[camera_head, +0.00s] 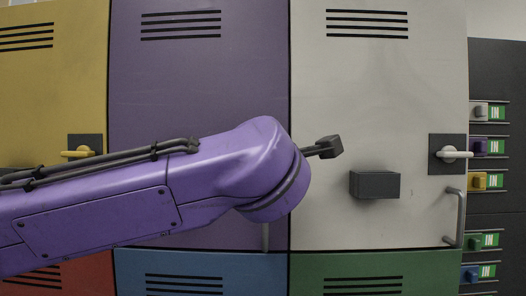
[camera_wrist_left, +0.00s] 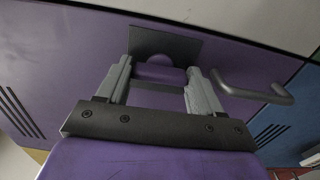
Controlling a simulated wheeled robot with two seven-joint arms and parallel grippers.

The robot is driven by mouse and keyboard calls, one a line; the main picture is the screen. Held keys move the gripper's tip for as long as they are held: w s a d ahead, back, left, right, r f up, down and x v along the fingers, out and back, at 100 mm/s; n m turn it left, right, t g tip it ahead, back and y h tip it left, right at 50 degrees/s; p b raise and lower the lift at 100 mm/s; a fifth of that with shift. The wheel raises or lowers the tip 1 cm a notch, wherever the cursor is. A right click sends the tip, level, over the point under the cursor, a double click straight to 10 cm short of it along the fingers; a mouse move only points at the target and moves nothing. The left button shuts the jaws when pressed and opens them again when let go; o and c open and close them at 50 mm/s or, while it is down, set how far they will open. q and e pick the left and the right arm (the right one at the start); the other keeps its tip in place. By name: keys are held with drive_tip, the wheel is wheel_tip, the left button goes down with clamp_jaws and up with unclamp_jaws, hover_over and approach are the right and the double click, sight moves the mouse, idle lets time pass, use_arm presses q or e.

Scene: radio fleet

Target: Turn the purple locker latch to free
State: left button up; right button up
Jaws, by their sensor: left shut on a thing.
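The purple locker door (camera_head: 210,85) fills the middle left of the head view. My purple left arm crosses it and hides its latch and my left gripper there. In the left wrist view, the purple latch (camera_wrist_left: 160,73) sits on a dark plate (camera_wrist_left: 150,40) on the purple door. The two grey fingers of my left gripper (camera_wrist_left: 160,80) stand on either side of the latch, shut on it. I cannot tell from this view how far the latch is turned. My right gripper is in neither view.
A grey door handle (camera_wrist_left: 255,90) sits close beside the right finger; its lower end shows in the head view (camera_head: 265,238). To the right are the white locker with its latch (camera_head: 452,154), a dark block (camera_head: 375,185) and a dark rack (camera_head: 495,130). A yellow locker (camera_head: 50,85) stands left.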

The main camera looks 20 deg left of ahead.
idle(0.6)
use_arm(q)
drive_tip(key=o, duration=1.1)
drive_tip(key=shift+c, duration=0.2)
drive_tip(key=b+v, duration=0.4)
drive_tip(key=v, duration=0.6)
drive_tip(key=shift+s+b, duration=0.2)
drive_tip(key=shift+b, duration=0.1)
drive_tip(key=shift+d, duration=0.2)
